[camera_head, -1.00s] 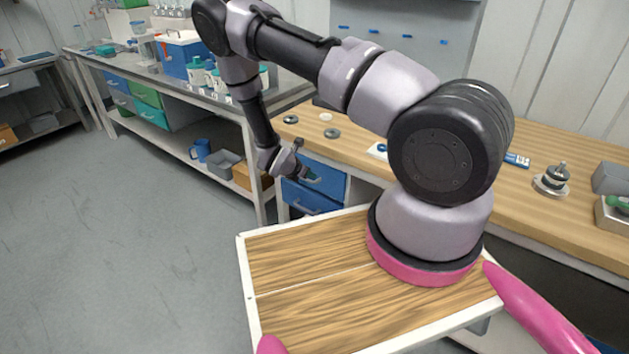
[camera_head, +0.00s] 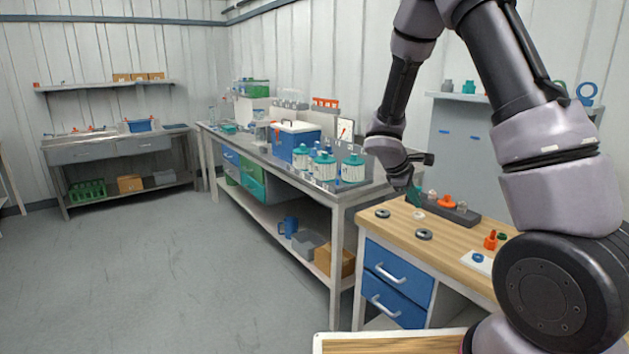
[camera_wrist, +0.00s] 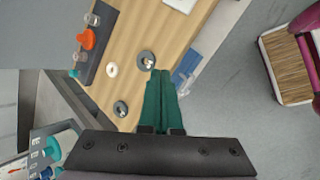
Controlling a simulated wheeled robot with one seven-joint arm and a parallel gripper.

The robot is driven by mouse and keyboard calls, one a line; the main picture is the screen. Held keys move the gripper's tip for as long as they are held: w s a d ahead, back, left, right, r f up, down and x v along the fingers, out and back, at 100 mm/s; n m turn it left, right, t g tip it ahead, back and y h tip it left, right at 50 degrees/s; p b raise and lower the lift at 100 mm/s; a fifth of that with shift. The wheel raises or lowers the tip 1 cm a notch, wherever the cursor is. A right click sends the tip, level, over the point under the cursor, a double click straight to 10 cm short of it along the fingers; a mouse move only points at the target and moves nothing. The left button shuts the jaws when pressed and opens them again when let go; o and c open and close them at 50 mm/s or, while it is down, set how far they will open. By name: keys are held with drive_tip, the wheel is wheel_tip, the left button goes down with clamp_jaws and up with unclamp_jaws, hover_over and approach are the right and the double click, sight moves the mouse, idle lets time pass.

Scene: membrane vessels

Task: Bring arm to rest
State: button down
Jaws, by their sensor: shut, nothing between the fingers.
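My arm rises from its base at the lower right and bends over, with its wrist hanging down near the left end of the wooden bench (camera_head: 455,243). My gripper (camera_head: 416,198) has teal fingers pointing down, in front of the bench's back left part. In the wrist view my gripper (camera_wrist: 160,74) shows its two teal fingers together, with nothing between them. Their tips overlap the view close to a dark ring (camera_wrist: 146,60); I cannot tell the height above the bench.
Dark rings (camera_head: 424,234), a grey block with an orange knob (camera_head: 446,202) and a white plate (camera_head: 478,262) lie on the bench. Blue drawers (camera_head: 397,283) are below. A grey bench (camera_head: 345,190) with teal-capped bottles (camera_head: 324,166) stands behind. The floor (camera_head: 170,280) at left is clear.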

drive_tip(key=s+r+m+y, duration=0.4)
drive_tip(key=s+r+m, duration=0.75)
drive_tip(key=r, duration=0.65)
drive_tip(key=s+a+r+m+t+y, duration=0.2)
drive_tip(key=s+r, duration=0.2)
drive_tip(key=s, duration=0.3)
drive_tip(key=s+a+r+m+t+y, duration=0.2)
drive_tip(key=s+r, duration=0.3)
drive_tip(key=s, duration=0.1)
drive_tip(key=shift+s+y, duration=0.3)
drive_tip(key=shift+s, duration=0.1)
drive_tip(key=shift+r, duration=0.1)
